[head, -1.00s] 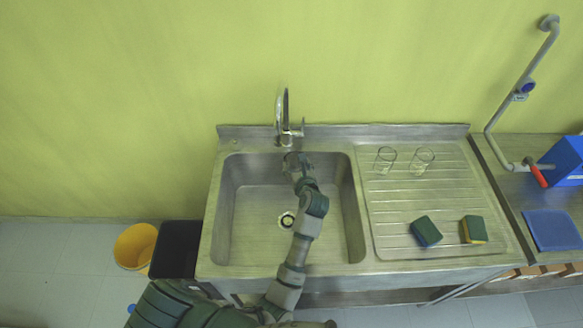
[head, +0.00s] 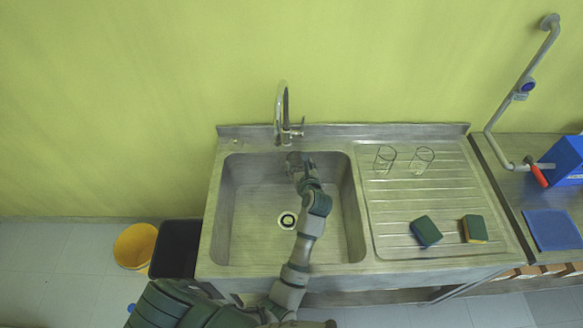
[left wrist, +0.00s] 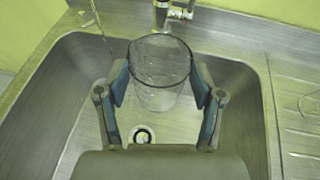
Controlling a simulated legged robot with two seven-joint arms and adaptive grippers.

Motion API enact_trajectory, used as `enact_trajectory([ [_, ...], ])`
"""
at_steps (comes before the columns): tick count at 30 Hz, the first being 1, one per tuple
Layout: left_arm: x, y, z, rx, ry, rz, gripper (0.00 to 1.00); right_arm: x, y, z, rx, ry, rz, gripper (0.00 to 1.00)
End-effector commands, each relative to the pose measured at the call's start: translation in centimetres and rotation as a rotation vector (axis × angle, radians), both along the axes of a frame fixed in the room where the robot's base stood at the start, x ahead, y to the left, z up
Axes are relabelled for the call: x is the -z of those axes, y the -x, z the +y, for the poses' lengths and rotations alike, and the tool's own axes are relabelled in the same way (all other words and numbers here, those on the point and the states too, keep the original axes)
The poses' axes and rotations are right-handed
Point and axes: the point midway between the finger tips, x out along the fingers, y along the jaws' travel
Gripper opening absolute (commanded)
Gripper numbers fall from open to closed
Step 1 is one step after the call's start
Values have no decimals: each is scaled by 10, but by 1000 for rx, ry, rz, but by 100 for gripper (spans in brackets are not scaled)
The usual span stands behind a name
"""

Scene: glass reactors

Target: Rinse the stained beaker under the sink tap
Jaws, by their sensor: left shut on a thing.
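My left gripper (head: 299,163) reaches into the sink basin (head: 253,250) at its back, just in front of and below the tap (head: 283,112). In the left wrist view both fingers of the gripper (left wrist: 161,90) press on the sides of a clear glass beaker (left wrist: 160,62). The beaker looks about upright, with its open rim up, over the basin. It shows only small and partly hidden in the head view (head: 292,158). No clear stain can be made out on it. The tap's base (left wrist: 170,12) stands just behind the beaker. I cannot tell whether water runs.
Two clear glasses (head: 385,159) (head: 422,160) stand on the drainboard (head: 400,190) to the right. Two sponges (head: 426,231) (head: 473,229) lie nearer its front. A blue mat (head: 552,230) lies on the right counter. A yellow bucket (head: 135,246) and a black bin (head: 176,249) stand left of the sink.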

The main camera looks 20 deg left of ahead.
Motion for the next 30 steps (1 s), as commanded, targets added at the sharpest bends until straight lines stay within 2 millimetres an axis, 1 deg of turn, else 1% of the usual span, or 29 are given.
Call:
enact_trajectory([
  [7, -1, 3, 9, -1, -2, -1, 18, -6, 0, 0, 0, 0, -1, 0],
  [13, 0, 4, 10, 0, -1, 0, 18, -6, 0, 0, 0, 0, -1, 0],
  [25, 0, 0, 0, 0, -1, -1, 18, -2, 0, 0, 0, 0, 0, 0],
  [30, 0, -1, -2, 0, -1, -1, 18, -2, 0, 0, 0, 0, 0, 0],
])
